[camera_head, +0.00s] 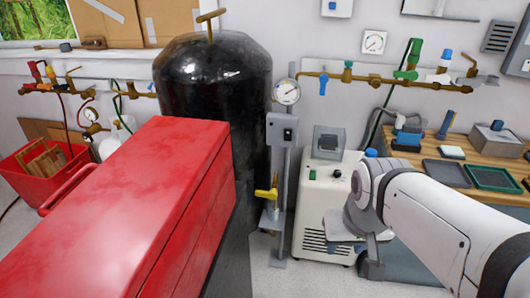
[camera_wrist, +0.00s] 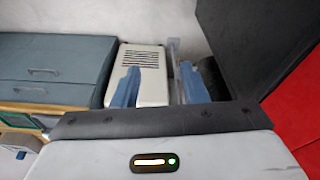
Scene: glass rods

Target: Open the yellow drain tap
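The yellow drain tap (camera_head: 268,192) is in the head view, low on the grey post beside the black tank, with its handle upright. My gripper (camera_wrist: 161,82) shows two blue fingers set wide apart in the wrist view, with nothing held between them. In the head view my white arm comes in from the right and its wrist is in front of the white machine, to the right of the tap and apart from it. The fingers cannot be made out there. I cannot make out the tap in the wrist view.
A large red cabinet (camera_head: 120,215) fills the left foreground, close to the tap's left side. The black tank (camera_head: 212,85) stands behind it. The white machine (camera_head: 322,195) stands right of the post, and it also shows in the wrist view (camera_wrist: 150,58). A wooden bench (camera_head: 465,150) is at right.

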